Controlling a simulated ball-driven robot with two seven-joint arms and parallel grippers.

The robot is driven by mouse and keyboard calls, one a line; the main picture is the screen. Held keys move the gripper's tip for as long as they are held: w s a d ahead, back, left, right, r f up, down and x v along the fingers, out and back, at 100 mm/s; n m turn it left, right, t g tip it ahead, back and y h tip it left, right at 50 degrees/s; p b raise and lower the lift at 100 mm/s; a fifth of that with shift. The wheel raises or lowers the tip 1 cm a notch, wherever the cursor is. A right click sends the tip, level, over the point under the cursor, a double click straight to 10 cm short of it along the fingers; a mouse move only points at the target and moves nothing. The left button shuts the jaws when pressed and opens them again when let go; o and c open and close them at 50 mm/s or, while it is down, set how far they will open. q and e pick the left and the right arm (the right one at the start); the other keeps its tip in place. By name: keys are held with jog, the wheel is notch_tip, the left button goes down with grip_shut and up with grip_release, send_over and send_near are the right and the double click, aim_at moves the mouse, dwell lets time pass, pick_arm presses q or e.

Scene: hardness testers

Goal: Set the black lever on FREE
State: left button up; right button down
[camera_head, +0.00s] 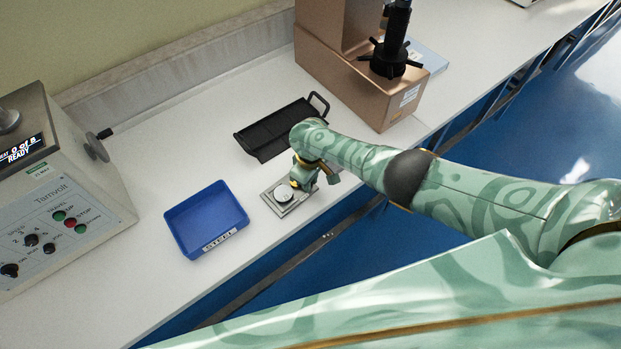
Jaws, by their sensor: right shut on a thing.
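A lever with a black grip (105,133) sticks out from the right side of the grey tester (35,195) at the left. I can read no FREE mark beside it. My right gripper (294,187) is far to the right of this lever, low over a small metal plate (272,203) near the counter's front edge. It is shut on what looks like the pale round piece (283,193) on the plate; the fingertips are small and partly hidden by the wrist. My left gripper is not in view.
A blue tray labelled STEEL (207,218) stands between the grey tester and the plate. A black handled tray (262,137) lies behind the plate. A copper-coloured machine (345,80) stands at the back right. White counter is clear between tester and black tray.

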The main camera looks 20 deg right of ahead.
jog(key=shift+a, duration=0.1)
jog(key=c, duration=1.3)
grip_release()
jog(key=shift+r, duration=0.1)
notch_tip(320, 180, up, 16)
jog(key=p, duration=1)
